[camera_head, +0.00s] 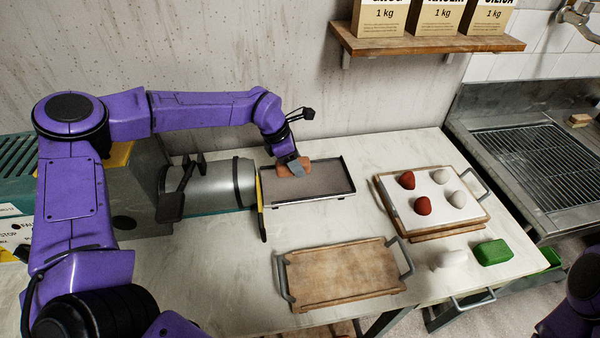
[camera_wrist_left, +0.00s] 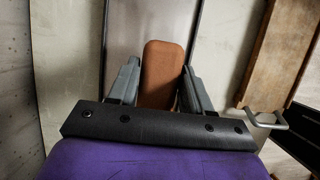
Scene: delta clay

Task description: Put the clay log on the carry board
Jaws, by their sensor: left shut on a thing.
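The clay log (camera_head: 306,163) is an orange-brown block at the left end of the dark metal tray on the table. My left gripper (camera_head: 297,168) is shut on it. In the left wrist view the clay log (camera_wrist_left: 162,72) stands out between the two grey fingers of the left gripper (camera_wrist_left: 157,88). I cannot tell whether the log touches the tray. The carry board (camera_head: 340,276) is a wooden board with metal handles, bare, at the table's front. In the left wrist view the board (camera_wrist_left: 285,50) shows at the right. My right gripper is out of view.
The dark tray (camera_head: 330,185) adjoins a grey cylindrical machine (camera_head: 215,184). A board with a white sheet (camera_head: 412,215) carries several red and white lumps at the right. A green block (camera_head: 494,252) and a white object (camera_head: 452,259) lie near the front right edge.

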